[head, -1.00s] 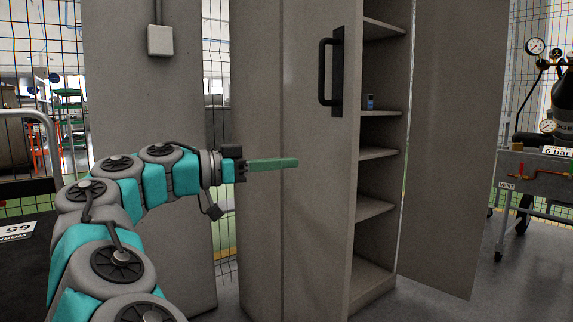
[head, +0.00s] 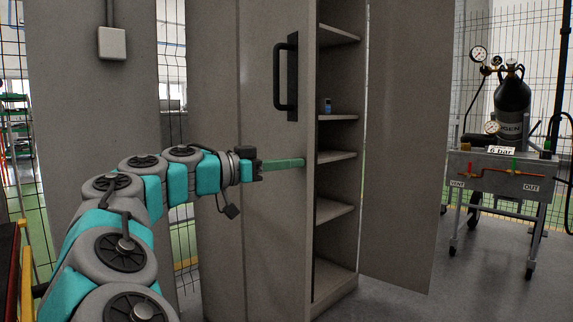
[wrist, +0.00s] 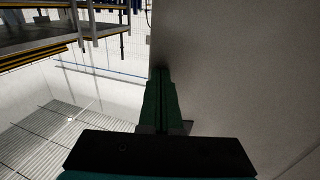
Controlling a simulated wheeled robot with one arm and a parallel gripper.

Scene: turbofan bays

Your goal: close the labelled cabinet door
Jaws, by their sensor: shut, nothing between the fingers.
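A tall grey cabinet stands ahead of me, its shelves (head: 337,157) exposed. Its left door (head: 270,200) carries a black bar handle (head: 287,77) and looks closed. Its right door (head: 405,150) stands swung wide open. No label shows on either door. My gripper (head: 303,162) has green fingers, shut and empty. It points right across the front of the left door, below the handle, with its tips near that door's free edge. Contact cannot be told. In the wrist view the shut fingers (wrist: 160,75) lie alongside a grey panel (wrist: 230,70).
A gas cylinder (head: 512,105) stands behind a grey wheeled cart (head: 500,177) at the right. A grey panel with a switch box (head: 112,43) stands at the left. Wire mesh fencing runs behind. Clear floor (head: 400,305) lies at the lower right.

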